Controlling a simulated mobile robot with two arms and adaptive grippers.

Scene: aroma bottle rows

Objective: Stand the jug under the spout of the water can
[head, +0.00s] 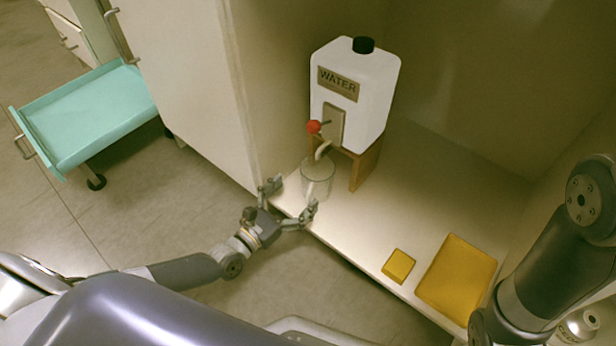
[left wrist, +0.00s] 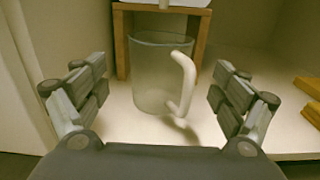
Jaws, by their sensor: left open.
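The clear jug (head: 317,174) stands upright on the shelf, below the spout (head: 323,150) of the white water can (head: 362,90). The can rests on a wooden stand (head: 364,165) and has a red tap knob. In the left wrist view the jug (left wrist: 160,75) stands in front of the wooden stand, its pale handle (left wrist: 184,85) toward me and to the right. My left gripper (head: 292,200) is open at the shelf edge, in front of the jug; in the left wrist view its fingers (left wrist: 160,95) are spread apart, with nothing held. My right gripper does not show, only my right arm.
A small yellow block (head: 398,265) and a larger yellow slab (head: 457,279) lie on the shelf (head: 440,190) to the right. A cabinet side wall (head: 195,85) is close on the left. A teal cart tray (head: 85,115) stands further left. The shelf right of the stand is clear.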

